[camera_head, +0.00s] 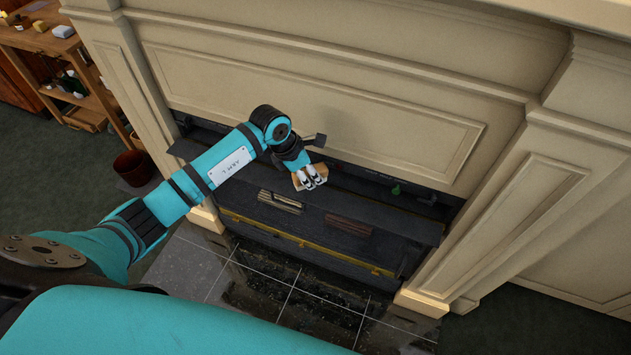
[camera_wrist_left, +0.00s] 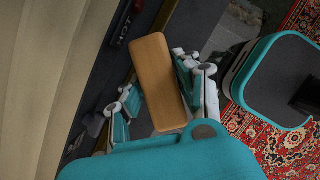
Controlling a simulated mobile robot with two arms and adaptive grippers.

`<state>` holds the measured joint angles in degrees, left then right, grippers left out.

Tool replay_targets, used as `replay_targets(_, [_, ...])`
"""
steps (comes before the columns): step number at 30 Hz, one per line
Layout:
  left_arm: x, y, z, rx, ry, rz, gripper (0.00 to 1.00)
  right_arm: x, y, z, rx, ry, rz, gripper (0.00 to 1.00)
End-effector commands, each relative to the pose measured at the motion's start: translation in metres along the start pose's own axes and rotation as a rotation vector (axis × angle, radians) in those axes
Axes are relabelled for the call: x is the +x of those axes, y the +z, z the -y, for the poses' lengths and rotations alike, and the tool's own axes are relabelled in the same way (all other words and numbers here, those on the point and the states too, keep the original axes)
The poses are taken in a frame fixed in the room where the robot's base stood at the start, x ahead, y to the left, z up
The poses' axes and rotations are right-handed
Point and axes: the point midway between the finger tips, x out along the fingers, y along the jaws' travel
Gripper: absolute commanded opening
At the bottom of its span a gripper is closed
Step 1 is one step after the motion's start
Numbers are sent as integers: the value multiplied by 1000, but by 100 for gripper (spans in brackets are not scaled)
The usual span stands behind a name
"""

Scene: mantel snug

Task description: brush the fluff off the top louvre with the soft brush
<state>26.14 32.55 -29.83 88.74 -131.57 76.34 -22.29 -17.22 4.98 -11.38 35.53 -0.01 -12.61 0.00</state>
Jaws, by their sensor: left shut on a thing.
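My left gripper (camera_head: 312,182) is shut on the soft brush, whose tan wooden back (camera_wrist_left: 158,80) lies between the fingers in the left wrist view. In the head view only small tan parts of the brush (camera_head: 297,183) show around the fingers. The gripper is over the dark hooded panel at the top of the fireplace opening; I cannot tell whether the brush touches it. The dark sloping front panel (camera_head: 395,221) runs across the opening; I cannot tell which part is the top louvre. I cannot make out any fluff. My right gripper is not in view.
The cream mantel surround (camera_head: 330,95) rises close behind the gripper. A small green thing (camera_head: 396,190) sits in the dark gap to the right. Dark glossy hearth tiles (camera_head: 260,285) lie below. A wooden shelf (camera_head: 70,45) and a reddish bin (camera_head: 133,168) stand at left.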

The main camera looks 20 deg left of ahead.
Motion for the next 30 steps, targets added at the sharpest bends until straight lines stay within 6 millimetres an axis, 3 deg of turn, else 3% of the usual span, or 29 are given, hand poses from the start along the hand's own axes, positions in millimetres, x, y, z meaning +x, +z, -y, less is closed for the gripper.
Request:
replay_targets(9, [-29,5,-15,-4,3,0,2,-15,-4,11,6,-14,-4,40])
replay_targets(30, [-34,11,-13,43,-14,3,2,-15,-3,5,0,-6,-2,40])
